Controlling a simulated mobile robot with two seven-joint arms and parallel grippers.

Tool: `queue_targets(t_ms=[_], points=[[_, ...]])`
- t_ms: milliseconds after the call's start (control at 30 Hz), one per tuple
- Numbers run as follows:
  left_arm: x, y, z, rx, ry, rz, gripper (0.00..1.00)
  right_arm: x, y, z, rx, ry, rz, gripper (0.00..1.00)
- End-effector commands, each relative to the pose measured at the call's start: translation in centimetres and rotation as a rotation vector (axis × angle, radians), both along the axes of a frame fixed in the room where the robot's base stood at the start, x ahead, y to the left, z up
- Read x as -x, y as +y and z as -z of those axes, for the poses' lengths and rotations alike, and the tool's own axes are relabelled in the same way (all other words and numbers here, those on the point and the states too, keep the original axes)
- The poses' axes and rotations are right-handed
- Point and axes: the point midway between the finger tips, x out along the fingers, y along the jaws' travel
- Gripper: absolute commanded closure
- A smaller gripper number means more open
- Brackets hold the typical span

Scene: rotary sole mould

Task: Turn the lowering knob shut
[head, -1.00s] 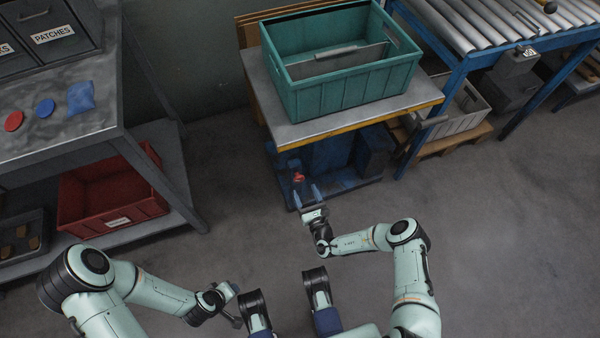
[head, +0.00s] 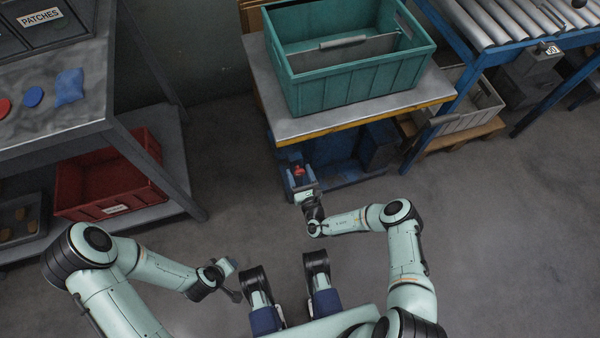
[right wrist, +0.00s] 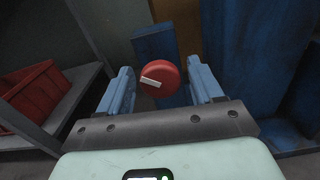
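The lowering knob is a round red knob (right wrist: 160,82) with a white mark on its face, the mark lying slightly tilted from level. It also shows small in the head view (head: 299,170), under the front edge of the lift table. My right gripper (right wrist: 160,70) is open, its two blue fingers on either side of the knob with a gap at each side. In the head view my right gripper (head: 300,178) reaches the knob from the front. My left gripper (head: 229,278) hangs low at the left, away from the knob, and its opening is unclear.
The lift table (head: 350,122) carries a green tote (head: 350,93) above the knob. A shelf bench (head: 100,108) with a red bin (head: 120,205) stands at the left. A roller conveyor (head: 500,25) is at the right. The floor between is clear.

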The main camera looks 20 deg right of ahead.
Motion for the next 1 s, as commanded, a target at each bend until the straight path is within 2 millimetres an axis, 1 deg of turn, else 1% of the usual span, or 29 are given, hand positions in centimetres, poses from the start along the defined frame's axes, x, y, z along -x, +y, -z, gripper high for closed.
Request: queue_targets(t_ms=[33, 67, 100, 133, 167, 367, 567, 767, 1000], points=[[0.00, 0.00, 0.00, 0.000, 0.000, 0.000, 0.63, 0.00, -0.01, 0.00, 0.000, 0.000, 0.000, 0.52], [0.00, 0.00, 0.00, 0.000, 0.000, 0.000, 0.63, 0.00, -0.01, 0.00, 0.000, 0.000, 0.000, 0.62], [0.01, 0.00, 0.00, 0.000, 0.000, 0.000, 0.63, 0.00, -0.01, 0.00, 0.000, 0.000, 0.000, 0.75], [0.01, -0.01, 0.00, 0.000, 0.000, 0.000, 0.63, 0.00, -0.01, 0.00, 0.000, 0.000, 0.000, 0.84], [0.01, -0.01, 0.00, 0.000, 0.000, 0.000, 0.63, 0.00, -0.01, 0.00, 0.000, 0.000, 0.000, 0.88], [0.02, -0.02, 0.00, 0.000, 0.001, 0.000, 0.63, 0.00, -0.01, 0.01, -0.008, 0.000, 0.000, 0.88], [0.04, -0.04, -0.01, 0.001, 0.002, 0.001, 0.63, -0.01, -0.03, 0.01, -0.064, 0.002, 0.000, 0.88], [0.08, -0.06, -0.02, 0.001, 0.003, 0.001, 0.63, -0.03, -0.07, 0.02, -0.193, 0.006, 0.001, 0.88], [0.07, -0.06, 0.01, 0.001, 0.003, 0.001, 0.63, -0.04, -0.07, 0.02, -0.413, 0.013, 0.000, 0.88]])
